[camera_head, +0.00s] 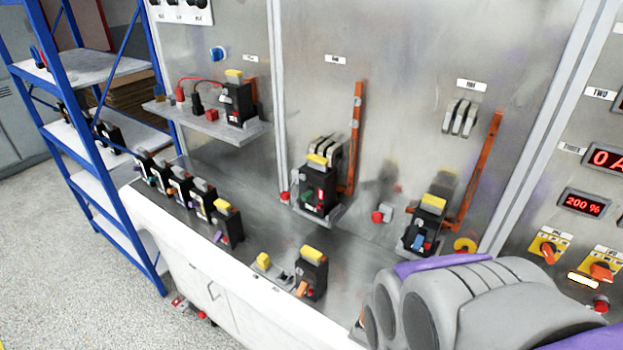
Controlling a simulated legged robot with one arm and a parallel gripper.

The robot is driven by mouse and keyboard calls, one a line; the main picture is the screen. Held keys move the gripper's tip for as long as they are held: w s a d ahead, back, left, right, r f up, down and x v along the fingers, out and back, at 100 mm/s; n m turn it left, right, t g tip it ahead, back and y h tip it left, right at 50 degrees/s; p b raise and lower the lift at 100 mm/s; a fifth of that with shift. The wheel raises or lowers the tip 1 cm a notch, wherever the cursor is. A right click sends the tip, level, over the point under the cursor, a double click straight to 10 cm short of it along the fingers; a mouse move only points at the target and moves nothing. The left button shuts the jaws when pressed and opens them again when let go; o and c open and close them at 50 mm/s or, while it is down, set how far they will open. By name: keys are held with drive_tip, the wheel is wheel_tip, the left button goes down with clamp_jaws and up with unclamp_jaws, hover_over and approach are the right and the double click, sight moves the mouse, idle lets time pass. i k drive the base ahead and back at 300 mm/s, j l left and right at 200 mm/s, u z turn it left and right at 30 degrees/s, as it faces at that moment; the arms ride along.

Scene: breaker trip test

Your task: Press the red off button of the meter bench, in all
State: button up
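The meter panel at the right edge has red number displays reading "0A" (606,159) and "200 %" (583,203). Two orange knobs on yellow plates (548,247) sit below them. A red button (600,305) shows low on this panel, just above my grey and purple arm and close to it in the picture. Two more red buttons stand out at the bench back: one (377,216) in the middle and one (285,197) left of it. I cannot read any label marking which is off. My gripper is not visible; only my arm shows at lower right.
Black breakers with yellow tops stand on the metal bench, one (312,272) near its front edge and several in a row at left. A small wall shelf (215,125) holds another breaker. A blue-framed rack (95,160) stands at left. Bare bench lies between breakers.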

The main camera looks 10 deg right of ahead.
sight(601, 306)
drive_tip(key=z, duration=2.15)
